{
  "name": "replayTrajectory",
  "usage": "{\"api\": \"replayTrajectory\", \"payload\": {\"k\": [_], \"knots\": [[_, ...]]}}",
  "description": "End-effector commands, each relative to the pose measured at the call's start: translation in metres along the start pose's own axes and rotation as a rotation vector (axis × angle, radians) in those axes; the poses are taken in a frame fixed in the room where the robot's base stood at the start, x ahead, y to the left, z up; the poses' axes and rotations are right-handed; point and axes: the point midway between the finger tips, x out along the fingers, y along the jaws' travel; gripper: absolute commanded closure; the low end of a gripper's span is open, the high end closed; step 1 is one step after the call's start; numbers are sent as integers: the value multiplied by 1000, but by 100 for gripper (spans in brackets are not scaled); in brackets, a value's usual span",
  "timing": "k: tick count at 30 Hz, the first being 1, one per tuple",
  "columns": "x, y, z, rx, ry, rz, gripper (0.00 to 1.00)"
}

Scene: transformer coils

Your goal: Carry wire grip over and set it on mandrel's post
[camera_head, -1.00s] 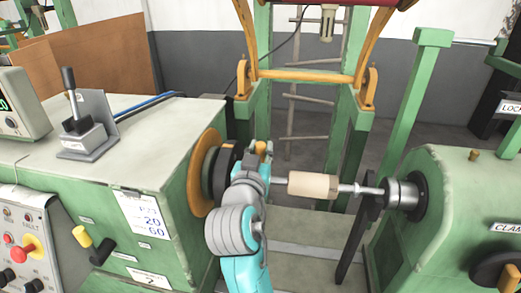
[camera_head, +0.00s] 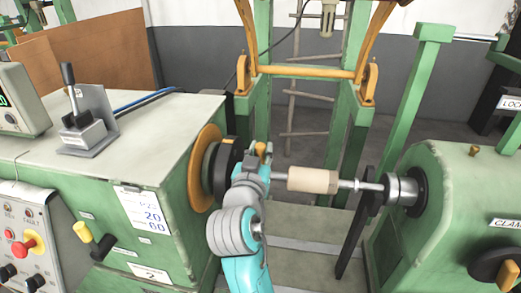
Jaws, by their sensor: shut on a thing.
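The mandrel (camera_head: 313,181) is a horizontal shaft with a pale wooden cylinder, held between the black-and-orange faceplate on the left and the grey chuck on the right. My gripper (camera_head: 262,157) is at the far end of my teal and grey arm, in front of the mandrel's left end beside the faceplate. It is shut on a small orange piece, apparently the wire grip (camera_head: 261,147), which shows just above the arm. My arm hides most of the jaws and the mandrel's left end. I cannot make out the post or whether the wire grip touches it.
The green headstock cabinet (camera_head: 100,150) with a lever switch (camera_head: 80,125) stands close on the left. The green tailstock (camera_head: 450,190) stands on the right. A dark upright bar (camera_head: 357,235) stands before the chuck. A green frame with an orange crossbar (camera_head: 305,72) is behind.

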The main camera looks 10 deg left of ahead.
Motion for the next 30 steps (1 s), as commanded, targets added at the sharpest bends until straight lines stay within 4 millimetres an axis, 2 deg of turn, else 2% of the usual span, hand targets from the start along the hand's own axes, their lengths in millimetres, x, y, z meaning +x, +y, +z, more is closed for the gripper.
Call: {"api": "replayTrajectory", "payload": {"k": [4,5,8,9,20,23,30], "knots": [[0,0,0,0,0,0,100],[0,0,0,0,0,0,72],[0,0,0,0,0,0,47],[0,0,0,0,0,0,45],[-5,-1,0,0,0,-1,45],[-16,-1,0,1,1,-3,45],[-63,-1,1,1,0,-4,45]]}}
